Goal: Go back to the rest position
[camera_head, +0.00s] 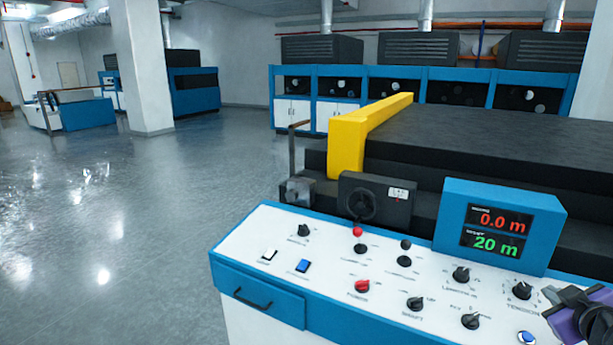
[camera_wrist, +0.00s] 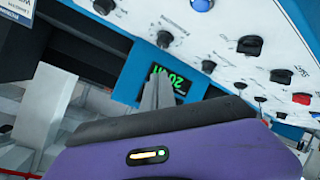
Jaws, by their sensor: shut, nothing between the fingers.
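My gripper (camera_head: 567,302) is at the lower right corner of the head view, over the right end of the control panel (camera_head: 330,262). Its fingers (camera_wrist: 157,92) show together in the wrist view, shut with nothing between them. In the wrist view the panel (camera_wrist: 225,28) fills the upper right, with a blue button (camera_wrist: 201,5) and several black knobs (camera_wrist: 249,45). A display (camera_head: 496,231) on the panel reads 0.0 m in red and 20 m in green. In the wrist view it is partly hidden behind the fingers.
The panel has a red knob (camera_head: 362,286), a red-tipped lever (camera_head: 358,238) and a blue button (camera_head: 303,266). A drawer (camera_head: 258,297) is below its left edge. A black machine (camera_head: 500,145) with a yellow guard (camera_head: 350,140) stands behind. The floor (camera_head: 110,230) at left is open.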

